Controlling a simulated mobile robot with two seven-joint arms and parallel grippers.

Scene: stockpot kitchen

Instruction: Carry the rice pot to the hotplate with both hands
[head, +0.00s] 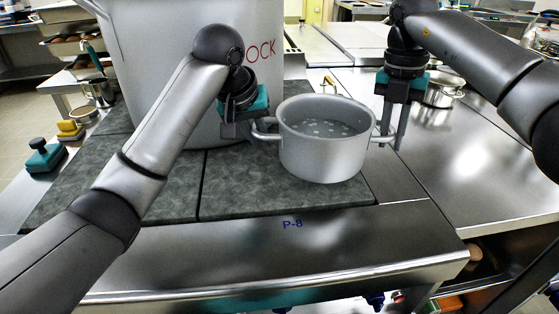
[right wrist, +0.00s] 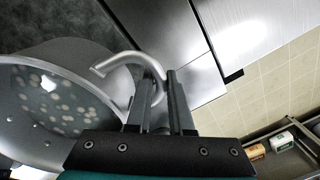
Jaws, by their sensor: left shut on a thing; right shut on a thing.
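The rice pot (head: 322,150) is a grey metal pot with two side handles, in the middle of the head view. Pale round pieces lie inside it. It looks upright, over the front right part of the dark stone slab; I cannot tell whether it touches the slab. My left gripper (head: 257,133) is shut on its left handle, partly hidden by the arm. My right gripper (head: 388,138) is shut on its right handle. In the right wrist view the curved handle (right wrist: 125,62) passes between my right fingers (right wrist: 160,90). I cannot make out a hotplate for certain.
A large stockpot (head: 180,70) with red lettering stands behind and left of the rice pot. The steel counter (head: 480,165) on the right is mostly clear. A small pan (head: 440,92) stands at the back right. The front edge bears the mark P-8 (head: 292,224).

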